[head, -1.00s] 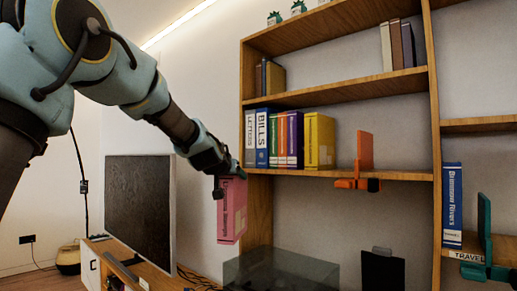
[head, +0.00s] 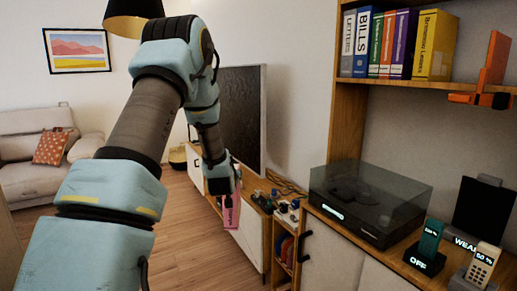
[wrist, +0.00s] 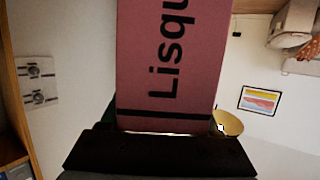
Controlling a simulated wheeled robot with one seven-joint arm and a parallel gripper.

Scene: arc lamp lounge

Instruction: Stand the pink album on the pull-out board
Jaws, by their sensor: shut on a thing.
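The pink album (head: 231,214) hangs below my gripper (head: 226,187) in the head view, in front of the low TV cabinet and above the floor. My gripper is shut on the album. In the wrist view the album (wrist: 172,60) fills the middle, with large dark letters reading "Lisqu" and a dark band near the gripper. The gripper's dark body (wrist: 158,153) crosses the bottom of that view, and the fingertips are hidden. I cannot make out a pull-out board in either view.
A glass-covered turntable (head: 368,203) and phones in stands (head: 428,245) occupy the right-hand cabinet top. Small items (head: 285,207) lie near the television (head: 243,115). The wooden floor (head: 195,250) is open; a sofa (head: 45,150) stands left.

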